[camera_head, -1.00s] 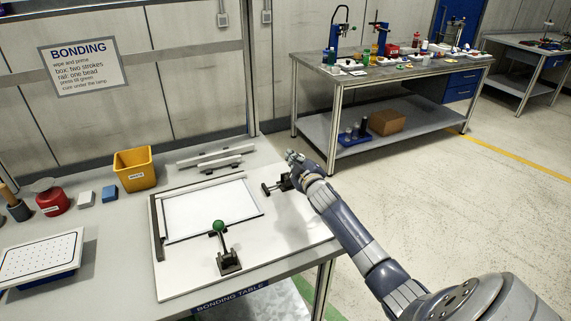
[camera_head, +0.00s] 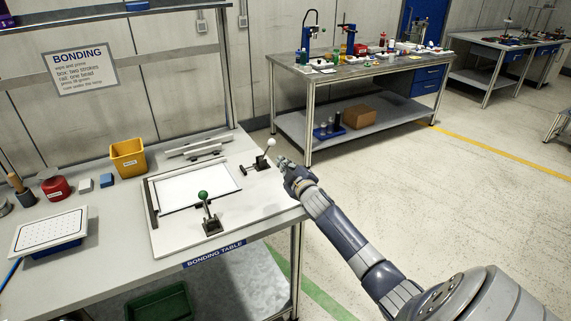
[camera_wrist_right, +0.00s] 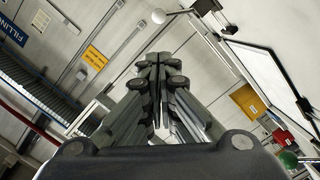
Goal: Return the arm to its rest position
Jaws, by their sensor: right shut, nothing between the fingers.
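My right gripper (camera_head: 288,168) is at the right end of the bonding table (camera_head: 105,285), just right of the white-knobbed toggle clamp (camera_head: 258,163). In the right wrist view its fingers (camera_wrist_right: 160,62) are closed together with nothing between them. The white knob (camera_wrist_right: 159,16) shows beyond the fingertips there. My right arm (camera_head: 350,250) reaches in from the lower right. The left gripper is out of view. A green-knobbed toggle clamp (camera_head: 210,222) stands at the front of the white fixture board (camera_head: 180,240). A white panel (camera_head: 198,188) lies on that board.
A yellow bin (camera_head: 128,158), a red pot (camera_head: 56,188) and a perforated white plate (camera_head: 50,232) stand on the table's left side. A "BONDING" sign (camera_head: 80,66) is behind. A second workbench (camera_head: 350,75) stands at the back. The floor on the right is clear.

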